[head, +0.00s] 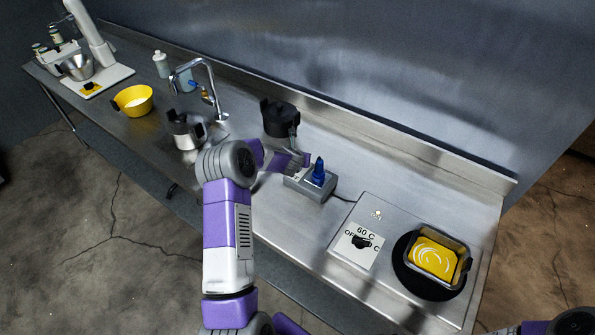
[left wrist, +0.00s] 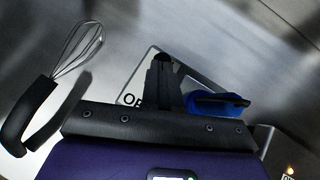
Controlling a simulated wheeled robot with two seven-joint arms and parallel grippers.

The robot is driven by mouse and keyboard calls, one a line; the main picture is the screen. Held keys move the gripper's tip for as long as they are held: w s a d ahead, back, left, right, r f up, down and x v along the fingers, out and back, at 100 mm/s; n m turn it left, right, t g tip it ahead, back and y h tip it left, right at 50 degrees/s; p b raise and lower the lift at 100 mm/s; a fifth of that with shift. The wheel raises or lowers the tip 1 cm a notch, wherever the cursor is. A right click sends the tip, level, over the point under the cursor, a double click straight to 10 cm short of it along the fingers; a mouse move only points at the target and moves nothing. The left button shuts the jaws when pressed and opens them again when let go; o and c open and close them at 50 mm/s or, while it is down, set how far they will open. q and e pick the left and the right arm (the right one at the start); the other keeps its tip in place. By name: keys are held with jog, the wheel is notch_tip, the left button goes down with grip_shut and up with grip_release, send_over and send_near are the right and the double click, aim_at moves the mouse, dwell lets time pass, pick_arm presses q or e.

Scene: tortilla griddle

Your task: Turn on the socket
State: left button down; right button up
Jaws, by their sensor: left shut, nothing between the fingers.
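The socket (head: 318,194) is a grey box on the steel counter, with a blue plug (head: 318,172) standing in its top and a dark cord running off to the right. My left gripper (head: 300,163) is over the left part of the socket, beside the plug. In the left wrist view its dark fingers (left wrist: 164,78) are shut and empty, over a white label (left wrist: 130,97) whose lettering is partly hidden. The blue plug (left wrist: 212,104) shows just right of the fingers. The switch is hidden, and I cannot tell whether the fingers touch the socket. My right gripper is out of view.
A hot plate (head: 345,215) with a marked knob (head: 361,241) and a pan of yellow batter (head: 434,258) is at right. A black pot (head: 280,118) stands behind the socket. A whisk (left wrist: 80,50), a metal jug (head: 186,132), yellow bowl (head: 133,101) and tap (head: 207,75) are also here.

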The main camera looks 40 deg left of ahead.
pick_arm(q)
jog(key=shift+w+d+r+p, duration=0.15)
jog(key=shift+r+p, duration=0.3)
jog(key=shift+r, duration=0.35)
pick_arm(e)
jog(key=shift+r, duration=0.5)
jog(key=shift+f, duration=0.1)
pick_arm(q)
jog(key=w+r+v, duration=0.2)
jog(key=v, duration=1)
jog(key=shift+d+r, duration=0.25)
jog(key=shift+d, duration=0.25)
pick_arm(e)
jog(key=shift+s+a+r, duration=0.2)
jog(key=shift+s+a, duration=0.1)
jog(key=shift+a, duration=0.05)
pick_arm(q)
jog(key=shift+s, duration=0.1)
